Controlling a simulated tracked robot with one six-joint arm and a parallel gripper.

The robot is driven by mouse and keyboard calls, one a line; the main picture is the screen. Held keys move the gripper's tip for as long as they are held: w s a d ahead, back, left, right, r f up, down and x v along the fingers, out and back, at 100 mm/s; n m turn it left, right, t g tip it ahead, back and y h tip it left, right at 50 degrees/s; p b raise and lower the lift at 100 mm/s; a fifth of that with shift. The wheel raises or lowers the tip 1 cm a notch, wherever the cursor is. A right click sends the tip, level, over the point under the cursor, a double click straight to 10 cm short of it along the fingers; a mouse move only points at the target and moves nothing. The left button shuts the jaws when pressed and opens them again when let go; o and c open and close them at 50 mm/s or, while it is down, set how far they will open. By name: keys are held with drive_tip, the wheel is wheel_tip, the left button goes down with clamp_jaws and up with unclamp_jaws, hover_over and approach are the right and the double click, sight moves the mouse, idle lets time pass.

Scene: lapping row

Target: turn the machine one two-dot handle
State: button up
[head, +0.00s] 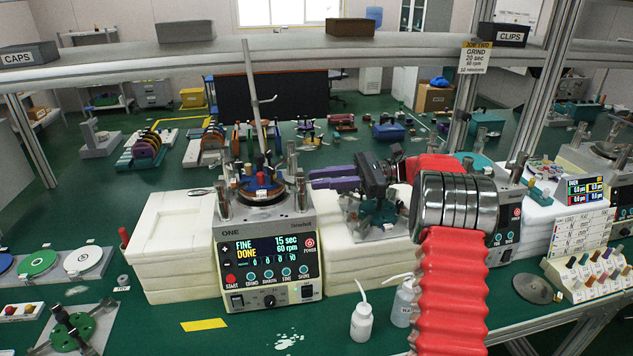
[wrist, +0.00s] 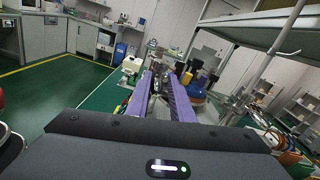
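Machine one (head: 230,234) is a cream box marked ONE, with a lit screen reading FINE, DONE, 15 sec, 60 rpm. On its top plate sits a blue round part (head: 262,183) with dark and yellow upright pieces among metal posts. The blue part also shows in the wrist view (wrist: 194,94), just right of the fingers. Dot marks are too small to read, so I cannot tell which handle has two dots. My gripper (head: 312,179), with purple fingers, is level with the machine top and points left at its right side. The fingers (wrist: 160,76) are apart, with nothing clearly held.
A tall thin metal rod (head: 252,95) rises behind the machine top. White blocks (head: 170,250) flank the machine. Two white bottles (head: 362,323) stand in front, to the right. A shelf beam (head: 300,43) crosses above. Green bench is free by the yellow strip (head: 203,325).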

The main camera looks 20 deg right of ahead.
drive_tip(key=o, duration=0.4)
drive_tip(key=shift+s, duration=0.1)
wheel_tip(320, 180, up, 10)
drive_tip(key=shift+f, duration=0.1)
idle(0.4)
idle(0.4)
